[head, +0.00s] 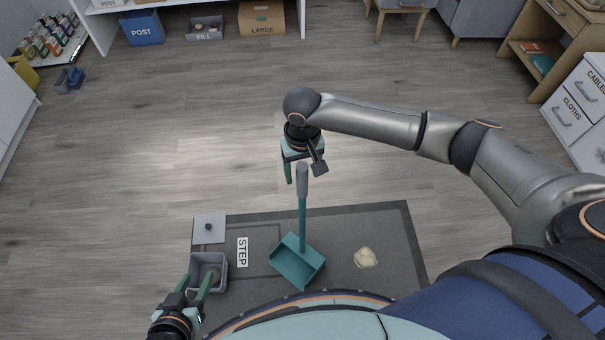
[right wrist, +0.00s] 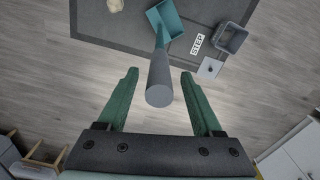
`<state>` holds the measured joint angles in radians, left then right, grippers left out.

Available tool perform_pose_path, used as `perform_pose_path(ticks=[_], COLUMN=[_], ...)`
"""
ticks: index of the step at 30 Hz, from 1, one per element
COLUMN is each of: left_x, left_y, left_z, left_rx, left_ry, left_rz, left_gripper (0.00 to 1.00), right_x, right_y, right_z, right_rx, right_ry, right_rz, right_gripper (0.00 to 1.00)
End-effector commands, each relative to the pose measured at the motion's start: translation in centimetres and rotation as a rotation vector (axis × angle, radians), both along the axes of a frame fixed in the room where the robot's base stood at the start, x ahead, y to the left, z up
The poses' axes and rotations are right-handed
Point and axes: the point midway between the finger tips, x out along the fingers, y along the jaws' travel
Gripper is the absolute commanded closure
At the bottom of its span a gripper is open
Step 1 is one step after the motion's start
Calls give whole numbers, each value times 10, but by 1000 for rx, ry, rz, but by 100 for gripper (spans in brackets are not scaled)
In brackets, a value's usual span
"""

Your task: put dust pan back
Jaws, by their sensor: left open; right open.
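The teal dust pan (head: 297,262) stands on the grey mat (head: 390,225), its long handle upright with a grey grip (head: 302,182) at the top. My right gripper (head: 304,170) is open at the top of the handle. In the right wrist view the grip (right wrist: 159,82) shows between the open fingers (right wrist: 159,74), with a gap on both sides. My left gripper (head: 198,279) is open at the small grey bin (head: 222,271), fingers at its near rim; whether they touch it is unclear.
A square grey lid with a dark knob (head: 208,227) lies beside the bin, near the STEP label (head: 242,252). A beige crumpled clump (head: 365,258) lies on the mat. Floor beyond the mat is clear up to the shelf with the POST box (head: 141,29).

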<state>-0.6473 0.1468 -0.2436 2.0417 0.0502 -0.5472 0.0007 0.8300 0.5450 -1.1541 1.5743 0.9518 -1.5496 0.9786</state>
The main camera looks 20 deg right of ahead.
Motion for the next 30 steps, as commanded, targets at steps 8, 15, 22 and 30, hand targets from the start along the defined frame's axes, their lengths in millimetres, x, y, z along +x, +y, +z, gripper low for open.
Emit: perform_pose_path(ticks=[8,15,22,30], left_x=[0,3,6,6], left_y=[-2,-5,-7,-7], left_z=[15,19,22,22], left_rx=[-2,-6,-10,-10], left_ry=[7,2,-7,-7], left_rz=[-4,-5,-4,-5], left_gripper=[50,50,50,50], right_x=[1,0,0,0], right_y=[0,0,0,0], right_z=[65,93,96,96], right_rx=[2,0,0,1], right_ry=[-3,0,0,0], right_rz=[1,-1,-1,0], right_gripper=[33,33,33,33])
